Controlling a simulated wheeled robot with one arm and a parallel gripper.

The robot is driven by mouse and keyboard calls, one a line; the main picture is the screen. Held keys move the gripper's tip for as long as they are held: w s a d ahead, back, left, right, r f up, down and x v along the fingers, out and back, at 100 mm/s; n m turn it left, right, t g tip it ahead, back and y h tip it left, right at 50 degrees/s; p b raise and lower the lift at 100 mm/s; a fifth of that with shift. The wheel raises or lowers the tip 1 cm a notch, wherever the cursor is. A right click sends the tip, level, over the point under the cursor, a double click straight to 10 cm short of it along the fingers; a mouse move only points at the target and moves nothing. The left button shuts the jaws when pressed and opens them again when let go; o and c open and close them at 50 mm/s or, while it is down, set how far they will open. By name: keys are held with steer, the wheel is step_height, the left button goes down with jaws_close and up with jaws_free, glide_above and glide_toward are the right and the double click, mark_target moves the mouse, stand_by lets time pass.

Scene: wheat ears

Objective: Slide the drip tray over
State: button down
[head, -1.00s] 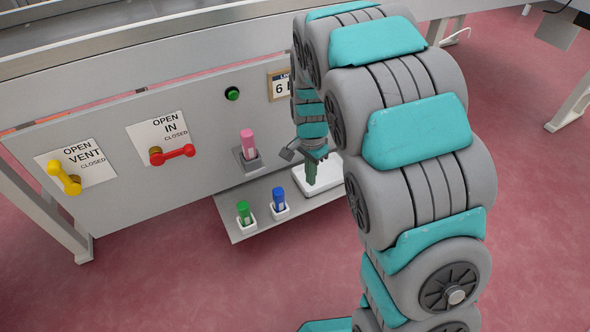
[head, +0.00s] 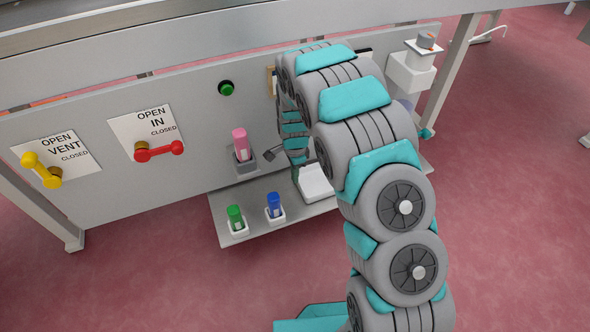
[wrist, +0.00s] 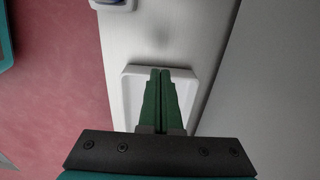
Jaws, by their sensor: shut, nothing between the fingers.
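The drip tray (head: 317,184) is a shallow white tray with a raised rim, lying on the low grey shelf right of the blue bottle; my arm hides part of it in the head view. In the wrist view the tray (wrist: 131,92) lies under my gripper (wrist: 161,72). The green fingers are together and empty, their tips over the tray near its far rim. I cannot tell whether they touch it. In the head view my fingers are mostly hidden by my arm.
On the shelf (head: 250,246) stand a green bottle (head: 234,215) and a blue bottle (head: 274,203) in white holders. A pink bottle (head: 241,143) sits in a grey panel holder. A white dispenser (head: 411,73) is at the right. Yellow (head: 42,170) and red (head: 160,150) handles are left.

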step_height(320, 180, down, 6)
steer(key=shift+r, duration=0.25)
steer(key=w+d, duration=0.2)
steer(key=d, duration=0.6)
steer(key=w+d, duration=0.3)
steer(key=d, duration=0.6)
steer(key=w+d, duration=0.3)
steer(key=d, duration=0.6)
steer(key=shift+w+d, duration=0.1)
steer(key=shift+w, duration=0.15)
